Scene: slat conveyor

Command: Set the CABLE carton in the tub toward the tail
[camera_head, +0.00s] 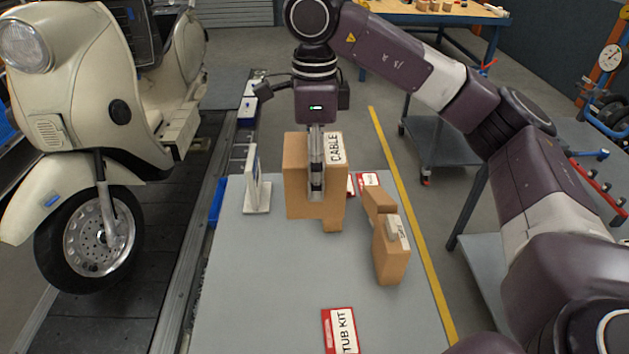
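The CABLE carton (296,190) is a brown box with a white CABLE label at its top right. My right gripper (316,190) points straight down at it, with one finger flat over its near face. The other finger is hidden. The carton looks held upright over the grey bench, its lower edge overlapping a small brown piece (332,227). A blue tub edge (217,202) shows at the bench's left side, and a blue container (247,109) with a white label lies farther back. I cannot tell which is the tub toward the tail. My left gripper is not in view.
Brown cartons (391,258) stand right of the CABLE carton. A white upright stand (256,190) is close on its left. A TUB KIT card (340,331) lies at the front. A cream scooter (100,120) stands on the conveyor at left. The bench's left front is clear.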

